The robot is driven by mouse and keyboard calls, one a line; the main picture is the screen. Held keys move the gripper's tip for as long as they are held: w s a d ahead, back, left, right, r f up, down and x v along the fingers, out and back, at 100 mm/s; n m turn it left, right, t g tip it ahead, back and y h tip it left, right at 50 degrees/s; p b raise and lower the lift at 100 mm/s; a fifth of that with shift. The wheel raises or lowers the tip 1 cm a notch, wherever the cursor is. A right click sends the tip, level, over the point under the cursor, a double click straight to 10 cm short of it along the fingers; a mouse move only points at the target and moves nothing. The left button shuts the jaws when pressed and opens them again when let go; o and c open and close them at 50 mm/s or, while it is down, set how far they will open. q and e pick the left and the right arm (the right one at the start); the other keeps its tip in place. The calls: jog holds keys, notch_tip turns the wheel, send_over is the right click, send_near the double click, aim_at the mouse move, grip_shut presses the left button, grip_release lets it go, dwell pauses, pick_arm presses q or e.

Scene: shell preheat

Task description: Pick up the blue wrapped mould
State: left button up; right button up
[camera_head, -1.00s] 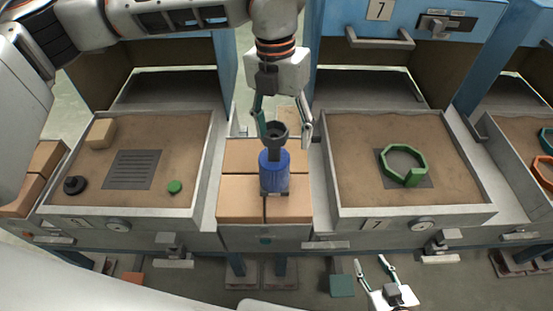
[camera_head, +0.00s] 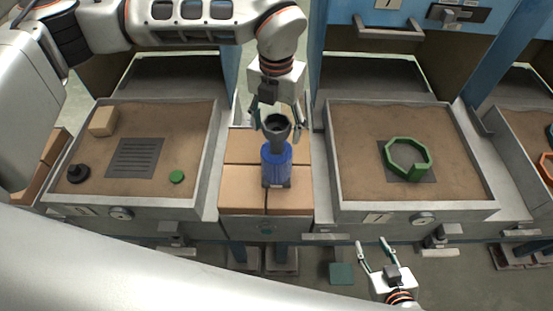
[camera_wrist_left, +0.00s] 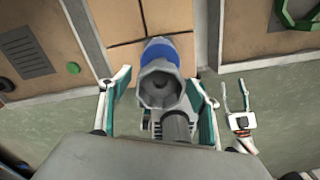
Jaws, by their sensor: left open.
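The blue wrapped mould (camera_head: 276,166) stands upright on the brick-topped stand between two sand trays. It has a blue band around its body and a dark grey, wide-mouthed cup at the top. My left gripper (camera_head: 277,128) is open, with its fingers on either side of the grey cup. In the left wrist view the mould (camera_wrist_left: 160,80) sits between the spread fingers of the left gripper (camera_wrist_left: 160,100); I cannot tell whether they touch it. My right gripper (camera_head: 375,247) is low at the front right, its fingers apart and empty.
The left sand tray (camera_head: 208,165) holds a grate, a tan block (camera_head: 103,122), a black knob (camera_head: 78,174) and a green disc (camera_head: 177,177). The right tray (camera_head: 337,170) holds a green octagonal ring (camera_head: 389,152). Blue furnace housings stand behind.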

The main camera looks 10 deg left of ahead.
pick_arm(q)
jog(key=shift+r, duration=0.1)
grip_shut()
